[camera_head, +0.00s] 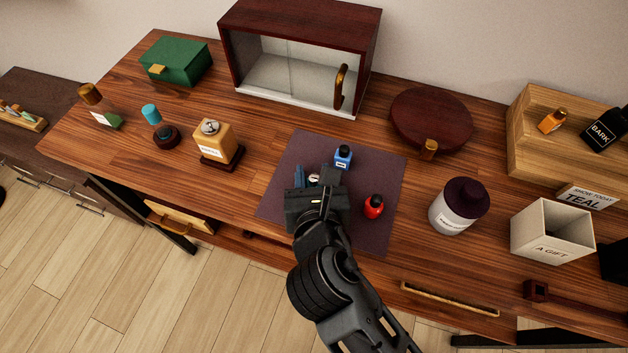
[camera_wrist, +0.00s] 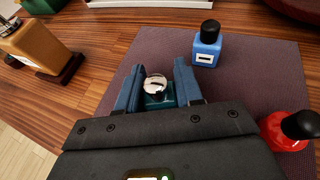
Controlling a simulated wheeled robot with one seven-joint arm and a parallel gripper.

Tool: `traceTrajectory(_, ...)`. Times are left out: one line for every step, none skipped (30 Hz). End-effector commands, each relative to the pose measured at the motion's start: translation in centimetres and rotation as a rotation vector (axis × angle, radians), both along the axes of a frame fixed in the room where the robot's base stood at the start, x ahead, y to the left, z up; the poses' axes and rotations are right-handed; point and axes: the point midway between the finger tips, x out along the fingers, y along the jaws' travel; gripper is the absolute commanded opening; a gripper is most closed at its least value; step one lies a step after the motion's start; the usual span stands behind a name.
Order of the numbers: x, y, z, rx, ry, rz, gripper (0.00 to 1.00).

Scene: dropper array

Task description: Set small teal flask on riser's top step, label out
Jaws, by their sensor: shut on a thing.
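The small teal flask (camera_wrist: 158,101) has a round silver cap and stands between my fingers. In the head view only its silver cap (camera_head: 314,179) shows clearly, over the dark purple mat (camera_head: 285,165). My gripper (camera_wrist: 156,84) is shut on the flask, with a blue finger at each side. In the head view my gripper (camera_head: 309,177) is low over the mat and hides most of the flask. Its label cannot be seen. The light wooden riser (camera_head: 530,150) is at the far right, bearing an orange bottle (camera_head: 552,121) and a black BARK bottle (camera_head: 604,130).
A blue bottle (camera_head: 343,158) stands just beyond my gripper, and a red bottle (camera_head: 374,207) to its right. A white jar (camera_head: 458,206), a cream box (camera_head: 552,233) and a TEAL sign (camera_head: 588,197) stand towards the riser. A round dark board (camera_head: 431,115) lies behind.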

Motion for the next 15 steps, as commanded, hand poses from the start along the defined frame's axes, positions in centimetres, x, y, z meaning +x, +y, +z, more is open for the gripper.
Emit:
traceTrajectory(0.0, 0.0, 0.0, 0.0, 0.0, 0.0, 0.01)
traceTrajectory(0.0, 0.0, 0.1, 0.0, 0.0, 0.0, 0.01)
traceTrajectory(0.0, 0.0, 0.1, 0.0, -0.001, 0.0, 0.01)
traceTrajectory(0.0, 0.0, 0.2, 0.001, -0.001, 0.0, 0.01)
traceTrajectory(0.0, 0.0, 0.3, 0.001, -0.001, 0.0, 0.01)
traceTrajectory(0.0, 0.0, 0.6, 0.001, -0.002, 0.0, 0.01)
traceTrajectory(0.0, 0.0, 0.8, 0.002, -0.002, -0.001, 0.01)
traceTrajectory(0.1, 0.0, 1.1, 0.002, -0.003, -0.001, 0.01)
traceTrajectory(0.1, 0.0, 1.6, 0.002, -0.004, -0.001, 0.01)
traceTrajectory(0.1, 0.0, 1.9, 0.002, -0.003, -0.001, 0.01)
traceTrajectory(0.1, 0.0, 2.3, 0.003, -0.003, -0.001, 0.01)
traceTrajectory(0.1, 0.1, 3.1, 0.003, -0.005, -0.001, 0.01)
traceTrajectory(0.1, 0.1, 3.6, 0.003, -0.005, -0.001, 0.01)
traceTrajectory(0.1, 0.0, 4.3, 0.004, -0.005, -0.002, 0.01)
traceTrajectory(-0.2, -0.8, 4.7, 0.002, -0.001, -0.004, 0.01)
